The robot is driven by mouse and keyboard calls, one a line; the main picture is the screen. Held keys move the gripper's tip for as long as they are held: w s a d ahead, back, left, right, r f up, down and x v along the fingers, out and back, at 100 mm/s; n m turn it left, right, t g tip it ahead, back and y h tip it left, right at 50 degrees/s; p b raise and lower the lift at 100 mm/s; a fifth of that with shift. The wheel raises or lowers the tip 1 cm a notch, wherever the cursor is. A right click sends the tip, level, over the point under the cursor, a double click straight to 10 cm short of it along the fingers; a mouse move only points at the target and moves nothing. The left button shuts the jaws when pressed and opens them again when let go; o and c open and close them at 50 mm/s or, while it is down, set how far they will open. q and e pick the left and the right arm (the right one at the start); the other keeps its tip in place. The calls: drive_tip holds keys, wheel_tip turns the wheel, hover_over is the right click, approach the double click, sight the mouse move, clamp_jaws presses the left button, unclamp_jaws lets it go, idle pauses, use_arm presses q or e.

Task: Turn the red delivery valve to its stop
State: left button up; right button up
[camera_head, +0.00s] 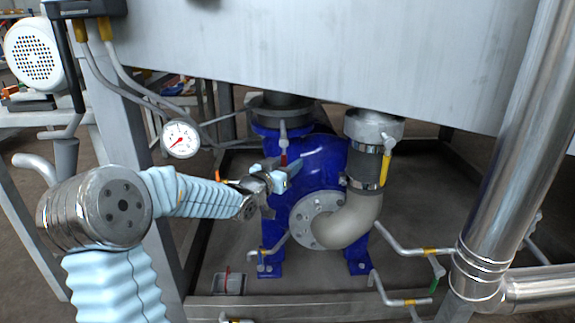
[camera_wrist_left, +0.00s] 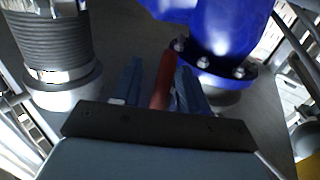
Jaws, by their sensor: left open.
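The red valve handle (camera_head: 284,159) hangs below a grey stem in front of the blue pump (camera_head: 322,165). My left gripper (camera_head: 287,172) has reached in from the left and is at the handle's lower part. In the left wrist view the red handle (camera_wrist_left: 162,80) lies between the two blue fingers of the open left gripper (camera_wrist_left: 159,72). I cannot tell whether either finger touches it. The gripper partly hides the handle's lower end in the head view. My right gripper is not in view.
A grey elbow pipe (camera_head: 352,222) and a yellow handle (camera_head: 385,168) are right of the pump. A pressure gauge (camera_head: 180,139) is at left. A large steel pipe (camera_head: 510,140) stands at right. A grey tank (camera_head: 330,55) hangs above.

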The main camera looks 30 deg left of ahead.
use_arm(q)
drive_tip(key=shift+c, duration=0.2)
clamp_jaws()
drive_tip(key=shift+a, duration=0.1)
drive_tip(key=s+a+r+m+g+y, duration=0.4)
drive_tip(key=a+r+m+g+y, duration=0.2)
drive_tip(key=m, duration=0.5)
drive_tip(key=shift+a+g+y+p, duration=0.25)
drive_tip(key=shift+g+y+p, duration=0.05)
drive_tip(key=shift+g, duration=1)
idle(0.3)
